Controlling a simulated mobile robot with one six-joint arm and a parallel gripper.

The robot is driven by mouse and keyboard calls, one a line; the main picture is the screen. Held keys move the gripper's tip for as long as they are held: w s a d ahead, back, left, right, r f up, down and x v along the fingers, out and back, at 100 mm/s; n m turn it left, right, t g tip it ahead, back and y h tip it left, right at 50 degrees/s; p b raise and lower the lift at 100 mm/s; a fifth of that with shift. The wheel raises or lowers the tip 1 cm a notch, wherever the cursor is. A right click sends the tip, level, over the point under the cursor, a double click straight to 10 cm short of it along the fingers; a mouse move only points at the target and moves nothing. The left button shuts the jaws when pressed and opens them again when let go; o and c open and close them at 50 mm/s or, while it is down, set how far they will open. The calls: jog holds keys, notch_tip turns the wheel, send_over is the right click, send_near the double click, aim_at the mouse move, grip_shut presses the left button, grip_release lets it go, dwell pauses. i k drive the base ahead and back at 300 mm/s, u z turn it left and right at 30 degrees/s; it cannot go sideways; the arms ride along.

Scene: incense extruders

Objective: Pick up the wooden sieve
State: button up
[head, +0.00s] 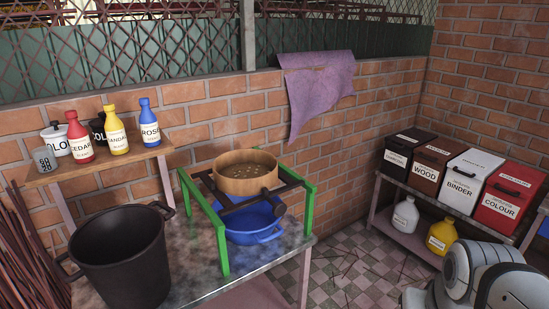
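The wooden sieve (246,158) is a round, light-brown hoop with small bits on its mesh. It rests on dark rails across a green frame (222,240) on the metal-topped table. A blue basin (252,222) stands below it inside the frame. My gripper is not in view. A grey and white part of my arm shows at the lower right, away from the sieve.
A black bucket (124,262) stands left of the frame. Bottles, including a red one (78,138), stand on a small wooden shelf (100,167). Labelled bins (462,180) and jugs fill a rack at right. Tiled floor (350,262) lies between.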

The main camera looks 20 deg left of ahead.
aim_at(239, 173)
jog(key=u, duration=0.65)
jog(key=i, duration=1.35)
jog(key=u, duration=0.9)
jog(key=k, duration=0.65)
jog(key=u, duration=0.25)
jog(key=i, duration=0.7)
jog(key=z, duration=0.15)
